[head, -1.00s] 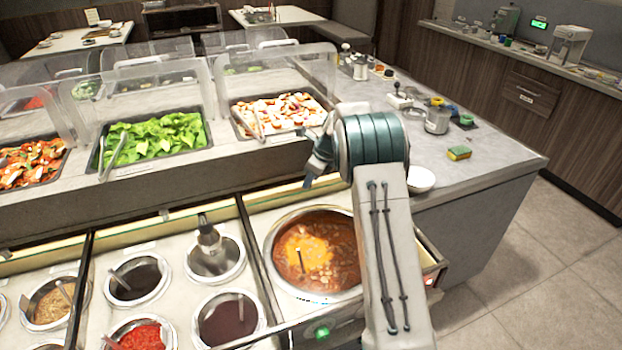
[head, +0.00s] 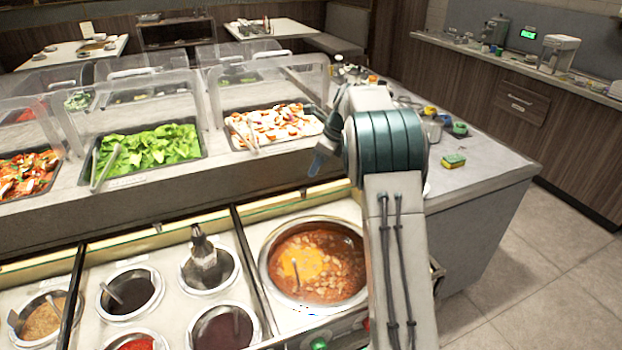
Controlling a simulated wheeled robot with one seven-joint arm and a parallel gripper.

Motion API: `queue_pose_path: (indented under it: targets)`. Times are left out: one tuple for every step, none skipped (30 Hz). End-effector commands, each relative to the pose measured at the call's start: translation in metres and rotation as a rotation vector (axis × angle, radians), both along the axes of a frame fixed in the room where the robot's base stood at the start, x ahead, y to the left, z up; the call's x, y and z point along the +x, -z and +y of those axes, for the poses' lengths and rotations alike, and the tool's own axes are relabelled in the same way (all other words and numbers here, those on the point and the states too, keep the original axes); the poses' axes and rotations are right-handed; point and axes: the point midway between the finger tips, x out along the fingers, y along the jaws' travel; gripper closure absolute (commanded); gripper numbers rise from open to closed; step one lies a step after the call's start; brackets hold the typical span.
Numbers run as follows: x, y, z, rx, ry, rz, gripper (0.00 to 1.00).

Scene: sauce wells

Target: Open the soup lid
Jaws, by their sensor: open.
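The round soup pot (head: 262,262) is set in the counter at lower centre, with a metal rim and orange-brown soup (head: 325,265). My gripper (head: 318,162) is above and behind the pot, in front of the salad shelf, apart from the pot. Its finger shows blue at the left of my wrist. It looks empty; the rest is hidden by my arm, which also covers the pot's right side.
Sauce wells (head: 130,290) lie left of the pot, one with a bottle-like thing (head: 203,255) standing in it. Behind are food trays with clear covers (head: 270,95). A yellow-green sponge (head: 453,161) lies on the right counter. Open floor (head: 530,270) is at the right.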

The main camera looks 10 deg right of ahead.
Motion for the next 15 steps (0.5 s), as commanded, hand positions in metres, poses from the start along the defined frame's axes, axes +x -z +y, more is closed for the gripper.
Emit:
queue_pose_path:
  targets:
    - [-0.002,-0.008,-0.003,0.000,0.001,-0.002,0.56]
    - [-0.003,-0.012,-0.004,0.000,0.000,-0.001,0.56]
    - [-0.003,-0.016,-0.005,0.000,0.000,-0.001,0.56]
    - [-0.004,-0.019,-0.006,0.001,0.000,-0.001,0.56]
    - [-0.005,-0.022,-0.007,0.001,0.000,-0.001,0.56]
    - [-0.005,-0.024,-0.008,0.001,0.000,-0.001,0.56]
    - [-0.006,-0.026,-0.008,0.001,0.000,-0.001,0.56]
    - [-0.006,-0.027,-0.009,0.001,0.000,-0.001,0.56]
    - [-0.006,-0.028,-0.009,0.001,0.000,-0.001,0.56]
    - [-0.007,-0.028,-0.009,0.001,0.000,0.000,0.56]
    - [-0.007,-0.029,-0.009,0.001,0.000,0.000,0.56]
    - [-0.007,-0.029,-0.009,0.001,0.000,0.001,0.56]
    - [-0.007,-0.029,-0.009,0.001,0.000,0.001,0.56]
    - [-0.007,-0.029,-0.009,0.001,0.000,0.001,0.56]
    - [-0.007,-0.029,-0.009,0.001,0.000,0.001,0.56]
